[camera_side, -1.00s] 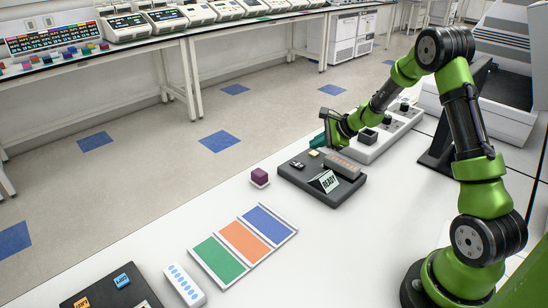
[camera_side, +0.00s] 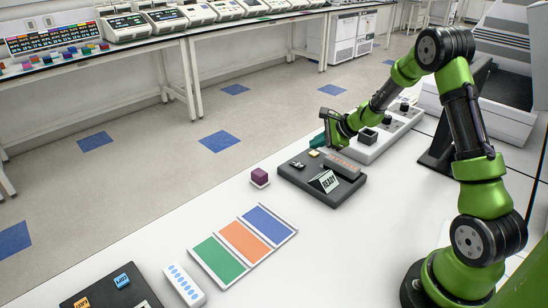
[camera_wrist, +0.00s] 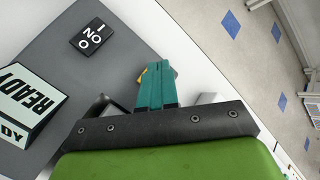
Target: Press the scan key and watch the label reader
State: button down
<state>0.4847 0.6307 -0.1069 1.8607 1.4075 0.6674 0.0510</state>
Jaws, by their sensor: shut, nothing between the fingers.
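A dark grey console (camera_side: 322,191) stands on the white bench with an angled sign (camera_side: 325,181) that reads READY; the sign also shows at the left of the wrist view (camera_wrist: 30,103). A small black switch marked with I and O (camera_wrist: 92,40) sits on the console. A small yellowish key (camera_side: 314,153) is at its back edge; in the wrist view a bit of yellow (camera_wrist: 142,77) shows beside my fingertips, mostly hidden. My gripper (camera_side: 318,141) is shut and empty, its teal fingers close to the key. I cannot tell whether they touch it.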

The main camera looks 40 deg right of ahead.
aim_at(316, 154)
dwell(0.7)
jog(key=shift+f, duration=0.45)
jog(key=shift+f, duration=0.4)
dwell(0.6)
jog(key=shift+r, duration=0.8)
jog(key=shift+r, duration=2.55)
